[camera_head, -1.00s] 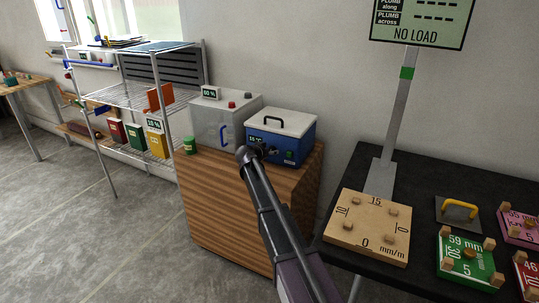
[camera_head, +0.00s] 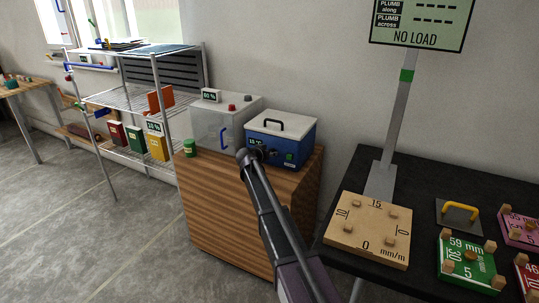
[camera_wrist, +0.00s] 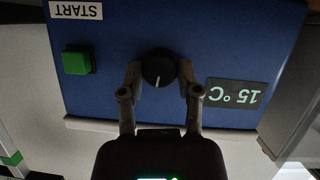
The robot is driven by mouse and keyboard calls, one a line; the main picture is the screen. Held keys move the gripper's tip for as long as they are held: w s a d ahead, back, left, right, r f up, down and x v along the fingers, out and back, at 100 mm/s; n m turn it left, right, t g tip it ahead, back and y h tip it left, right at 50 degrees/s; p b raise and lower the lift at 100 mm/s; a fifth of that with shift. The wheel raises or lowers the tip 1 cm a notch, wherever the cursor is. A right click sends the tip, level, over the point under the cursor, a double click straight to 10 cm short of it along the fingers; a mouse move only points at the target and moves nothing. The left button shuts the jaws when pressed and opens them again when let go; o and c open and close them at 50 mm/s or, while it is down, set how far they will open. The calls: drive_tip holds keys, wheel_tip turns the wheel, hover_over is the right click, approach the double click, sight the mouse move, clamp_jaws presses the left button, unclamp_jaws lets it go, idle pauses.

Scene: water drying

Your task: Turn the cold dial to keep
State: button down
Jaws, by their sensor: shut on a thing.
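The blue box (camera_head: 285,148) with a white lid and black handle stands on the wooden cabinet. In the wrist view its blue front (camera_wrist: 210,30) appears upside down. The round black dial (camera_wrist: 158,68) is on that front, with a white mark pointing down in the picture. My gripper (camera_wrist: 159,75) is shut on the dial, one finger on each side. Beside the dial a display (camera_wrist: 237,95) reads 15 °C. A green button (camera_wrist: 77,62) with a START label is on the dial's other side. In the head view my gripper (camera_head: 263,153) reaches the front and hides the dial.
A grey cabinet-top box (camera_head: 218,122) and a green can (camera_head: 189,148) stand left of the blue box. A black table (camera_head: 420,180) with a wooden plate (camera_head: 367,228) is to the right. A wire shelf (camera_head: 140,98) stands at the left. The floor in front is open.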

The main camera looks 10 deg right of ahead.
drive_tip(key=shift+n+g+h, duration=0.3)
drive_tip(key=shift+n+h, duration=0.1)
drive_tip(key=shift+n, duration=0.2)
drive_tip(key=shift+c, duration=1.5)
unclamp_jaws()
drive_tip(key=shift+w, duration=0.1)
drive_tip(key=shift+m, duration=0.3)
